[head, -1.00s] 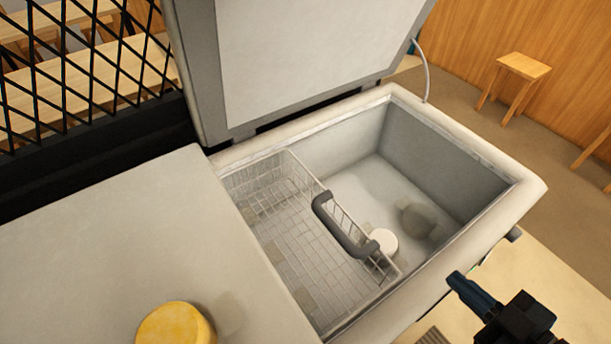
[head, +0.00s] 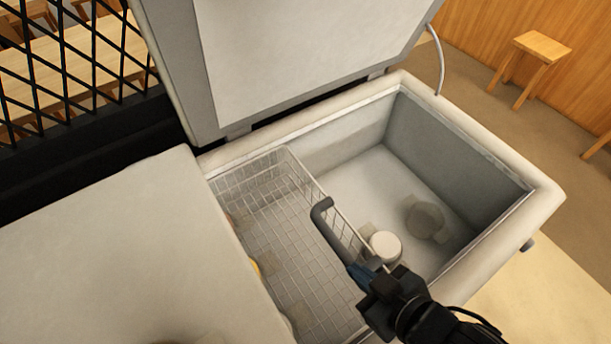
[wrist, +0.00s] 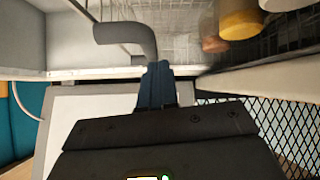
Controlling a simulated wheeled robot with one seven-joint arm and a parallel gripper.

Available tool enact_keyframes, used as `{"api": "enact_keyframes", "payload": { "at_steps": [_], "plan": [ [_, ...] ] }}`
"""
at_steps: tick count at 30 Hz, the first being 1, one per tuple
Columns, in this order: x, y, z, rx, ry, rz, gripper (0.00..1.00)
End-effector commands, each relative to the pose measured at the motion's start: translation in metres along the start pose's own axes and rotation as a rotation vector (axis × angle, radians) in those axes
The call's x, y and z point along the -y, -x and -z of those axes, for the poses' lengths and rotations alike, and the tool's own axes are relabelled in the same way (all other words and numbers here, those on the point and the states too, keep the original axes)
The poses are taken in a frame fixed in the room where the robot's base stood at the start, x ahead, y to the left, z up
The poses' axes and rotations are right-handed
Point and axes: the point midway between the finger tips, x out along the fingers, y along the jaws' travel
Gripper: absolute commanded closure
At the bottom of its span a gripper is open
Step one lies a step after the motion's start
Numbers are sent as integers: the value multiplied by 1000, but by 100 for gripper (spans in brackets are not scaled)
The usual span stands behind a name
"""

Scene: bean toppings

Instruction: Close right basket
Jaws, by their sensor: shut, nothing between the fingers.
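The wire basket (head: 268,209) sits in the left part of the open chest freezer. Its dark grey handle (head: 322,217) is on its right side, and the handle also shows in the wrist view (wrist: 128,37). My gripper (head: 357,272) is shut and empty at the near end of the handle, and hides that end in the head view. In the wrist view, the blue fingertips (wrist: 158,70) are right by the handle's bent end. I cannot tell whether they touch it. The upright freezer lid (head: 290,55) stands open behind.
A white round container (head: 385,245) and a grey one (head: 425,220) lie on the freezer floor, right of the basket. A yellow jar (wrist: 238,18) shows in the wrist view. A flat pale cover (head: 110,250) lies to the left. The freezer's rim (head: 500,150) surrounds the opening.

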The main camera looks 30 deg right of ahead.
Motion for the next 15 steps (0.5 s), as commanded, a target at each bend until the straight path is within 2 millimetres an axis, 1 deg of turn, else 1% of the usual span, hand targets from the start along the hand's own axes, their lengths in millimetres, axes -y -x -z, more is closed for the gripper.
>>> {"api": "enact_keyframes", "payload": {
  "at_steps": [1, 11, 15],
  "plan": [
    [1, -7, 1, 10, 5, -3, 100],
    [4, -50, 6, 101, 34, -43, 100],
    [5, -75, 15, 157, 48, -77, 100]
  ]
}}
